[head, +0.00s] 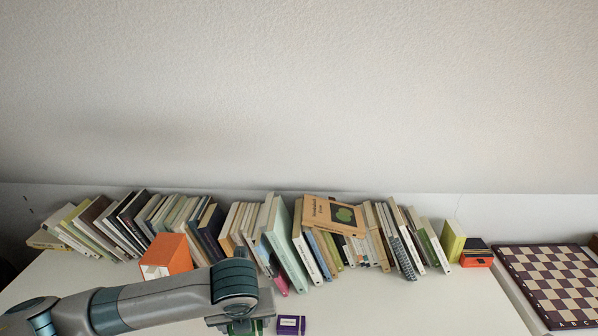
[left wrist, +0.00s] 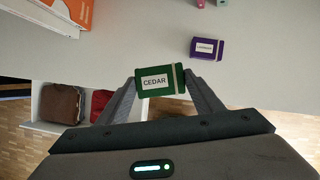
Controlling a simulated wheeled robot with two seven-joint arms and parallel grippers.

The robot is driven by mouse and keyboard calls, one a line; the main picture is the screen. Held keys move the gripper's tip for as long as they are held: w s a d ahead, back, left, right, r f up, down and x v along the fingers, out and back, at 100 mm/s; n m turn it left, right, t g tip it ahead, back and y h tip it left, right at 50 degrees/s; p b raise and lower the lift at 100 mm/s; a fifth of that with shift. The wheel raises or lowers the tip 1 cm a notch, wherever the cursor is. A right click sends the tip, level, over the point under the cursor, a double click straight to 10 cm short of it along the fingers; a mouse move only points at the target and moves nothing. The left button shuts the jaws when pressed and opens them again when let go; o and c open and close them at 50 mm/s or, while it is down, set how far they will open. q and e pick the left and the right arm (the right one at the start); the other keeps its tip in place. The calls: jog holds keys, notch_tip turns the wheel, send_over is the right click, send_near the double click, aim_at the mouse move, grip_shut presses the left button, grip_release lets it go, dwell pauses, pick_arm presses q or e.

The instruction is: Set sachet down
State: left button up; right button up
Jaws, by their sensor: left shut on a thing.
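My left gripper (left wrist: 159,84) is shut on a green sachet (left wrist: 154,81) labelled CEDAR, with a finger at each side of it. In the left wrist view the sachet shows against the white tabletop near its front edge; its height above the top is hard to tell. In the head view my left arm comes in from the left, and a little of the green sachet (head: 256,326) shows below the gripper (head: 243,322). A purple sachet (left wrist: 206,48) with a white label lies on the tabletop; it also shows in the head view (head: 291,325). My right gripper is not in view.
A row of books (head: 321,240) stands along the wall. An orange-and-white box (head: 168,254), a small orange-and-black box (head: 475,255) and a chessboard (head: 553,283) are on top. An open white drawer (left wrist: 42,126) holds brown and red things. The right tabletop (head: 440,305) is clear.

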aim_at(230, 332)
pick_arm(q)
jog(key=n, duration=0.1)
jog(key=s+a+n+y, duration=0.1)
jog(key=n, duration=0.1)
jog(key=shift+n, duration=0.3)
jog(key=n, duration=0.1)
jog(key=s+a+n+g+y, duration=0.1)
jog(key=n, duration=0.3)
jog(key=shift+s+a+r+g+y, duration=0.25)
jog(key=shift+s+a+g+y, duration=0.05)
jog(key=shift+s+g+y, duration=0.1)
jog(key=s+a+r+n+g+h, duration=0.2)
jog(key=s+r+n+g, duration=0.1)
jog(key=n, duration=0.9)
jog(key=s+a+r+n+g+h, duration=0.1)
jog(key=s+a+r+n+g, duration=0.2)
jog(key=n, duration=0.9)
jog(key=shift+s+a+r+n+g+h, duration=0.15)
jog(key=shift+s+a+n+g+h, duration=0.2)
jog(key=shift+s+g, duration=0.45)
jog(key=shift+s+d+t, duration=0.1)
jog(key=shift+t, duration=0.2)
